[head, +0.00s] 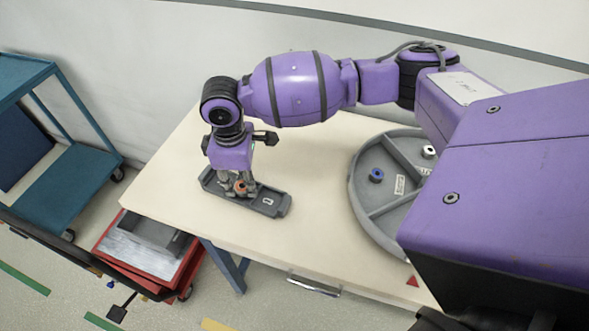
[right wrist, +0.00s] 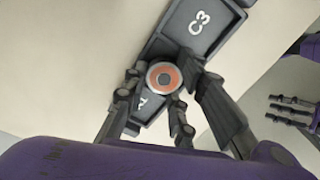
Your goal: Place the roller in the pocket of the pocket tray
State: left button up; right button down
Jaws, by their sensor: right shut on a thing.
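The pocket tray (head: 268,201) is a long dark grey tray lying on the cream table. In the right wrist view, the tray (right wrist: 222,28) shows a white C3 label at one end and a second, partly covered label nearer me. My right gripper (head: 237,190) points down over the tray and is shut on the roller (head: 240,187). In the right wrist view, the roller (right wrist: 163,77) has a grey rim, an orange ring and a dark centre, end-on between the fingers. I cannot tell whether its lower end is in a pocket. My left gripper (right wrist: 287,109) shows small at right, its fingers apart.
A round grey divided tray (head: 366,203) stands right on the table (head: 290,240), with a blue-ringed part (head: 376,175) and a white part (head: 429,152) in it. My arm covers some of it. A teal cart (head: 75,180) and a red trolley (head: 150,260) stand left, off the table.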

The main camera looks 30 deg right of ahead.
jog(key=shift+s+f, duration=0.25)
jog(key=shift+f, duration=0.3)
jog(key=shift+s+f, duration=0.25)
jog(key=shift+f, duration=0.25)
jog(key=c, duration=1.5)
grip_release()
jog(key=shift+f, duration=0.15)
jog(key=shift+o, duration=0.2)
jog(key=shift+w+f, duration=0.1)
jog(key=shift+w, duration=0.1)
pick_arm(q)
jog(key=shift+s+f, duration=0.15)
jog(key=shift+f, duration=0.05)
pick_arm(e)
jog(key=shift+r, duration=0.25)
pick_arm(q)
jog(key=shift+r, duration=0.1)
pick_arm(e)
jog(key=shift+w+d+r, duration=0.1)
jog(key=shift+w+r, duration=0.05)
jog(key=shift+r, duration=0.05)
